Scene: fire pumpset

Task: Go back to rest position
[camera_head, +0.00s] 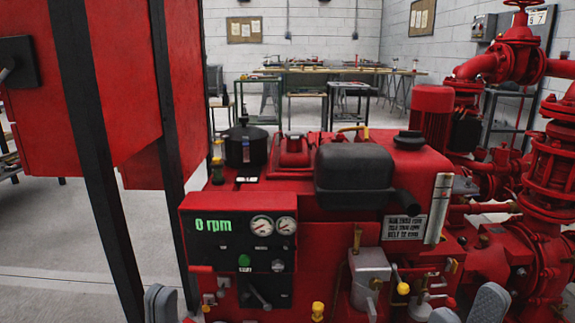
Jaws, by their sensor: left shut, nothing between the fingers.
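My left gripper (161,304) shows as grey fingertips close together at the bottom left, in front of the black frame post. It is shut and empty, left of the red control panel (238,231). Grey rounded parts of my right gripper (466,311) show at the bottom right, in front of the red pump piping. The rest of it is cut off by the lower edge, and its opening is unclear. The panel reads "0 rpm" in green, with two round gauges and a green button.
The red engine with its black tank (354,180) fills the middle. A red cabinet (100,80) on black posts stands at the left. Red pipes and valves (540,165) crowd the right. Worktables (325,70) stand far back. Grey floor (70,240) is clear at the left.

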